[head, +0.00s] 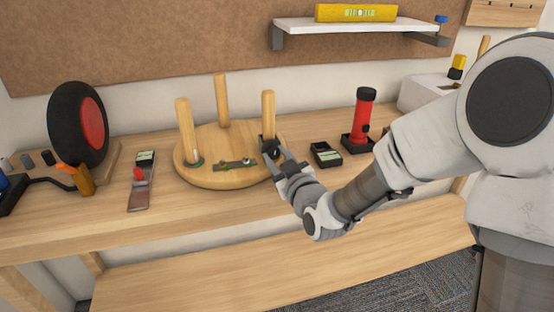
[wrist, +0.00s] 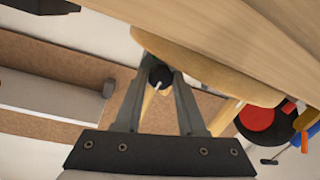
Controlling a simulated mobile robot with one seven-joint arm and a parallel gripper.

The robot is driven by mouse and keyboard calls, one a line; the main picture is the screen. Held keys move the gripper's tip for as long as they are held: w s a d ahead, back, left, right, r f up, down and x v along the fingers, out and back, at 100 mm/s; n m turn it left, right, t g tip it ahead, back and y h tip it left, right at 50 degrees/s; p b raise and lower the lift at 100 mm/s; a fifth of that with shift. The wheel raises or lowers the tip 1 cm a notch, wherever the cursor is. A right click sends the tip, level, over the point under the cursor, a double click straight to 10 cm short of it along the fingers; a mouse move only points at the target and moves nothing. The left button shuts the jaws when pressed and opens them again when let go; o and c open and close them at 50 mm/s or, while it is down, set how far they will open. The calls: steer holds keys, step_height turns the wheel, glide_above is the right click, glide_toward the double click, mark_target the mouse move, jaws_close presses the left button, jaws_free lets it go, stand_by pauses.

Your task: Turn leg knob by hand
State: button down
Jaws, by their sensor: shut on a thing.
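A round wooden stool seat (head: 228,176) lies upside down on the workbench, with three wooden legs standing up from it. The right leg (head: 268,115) has a dark knob at its base, mostly hidden by my gripper (head: 269,146) in the head view. In the wrist view my gripper (wrist: 160,72) has its fingers on both sides of the black knob (wrist: 160,78), shut on it. A light pin or screw end shows at the knob's middle. The left leg (head: 188,130) and the back leg (head: 221,100) stand free. How far the knob is turned cannot be told.
A metal plate (head: 235,165) with small fittings lies on the seat. A small black tray (head: 325,153) and red flashlight (head: 362,115) are right, near my forearm. A shelf (head: 355,26) hangs above.

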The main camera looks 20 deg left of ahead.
steer(key=shift+s+f, duration=0.1)
steer(key=c, duration=0.5)
jaws_free()
